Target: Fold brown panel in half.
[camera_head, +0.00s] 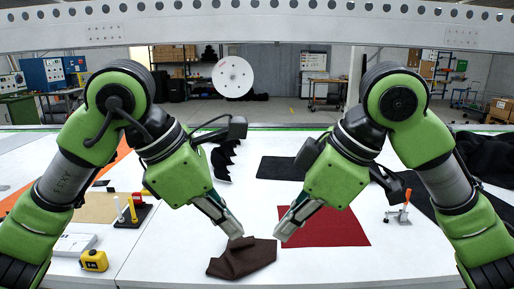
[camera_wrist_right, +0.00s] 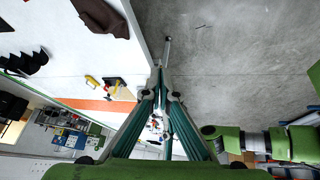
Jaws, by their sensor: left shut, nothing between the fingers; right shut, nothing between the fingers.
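The brown panel (camera_head: 242,260) lies on the white table near its front edge, rumpled, with uneven edges and a layer that seems to lie over another. It also shows at the top left of the right wrist view (camera_wrist_right: 103,14). My left gripper (camera_head: 237,236) is shut and its tips are at the panel's far edge; I cannot tell whether they touch it. My right gripper (camera_head: 281,239) is shut and empty, just right of the panel and near the red panel's left edge. Its closed fingers also show in the right wrist view (camera_wrist_right: 163,62).
A red panel (camera_head: 338,228) lies flat to the right, with a dark panel (camera_head: 280,168) behind it. An orange-handled clamp (camera_head: 402,212) stands further right. A yellow tape measure (camera_head: 94,260) and a black holder (camera_head: 133,216) are at left.

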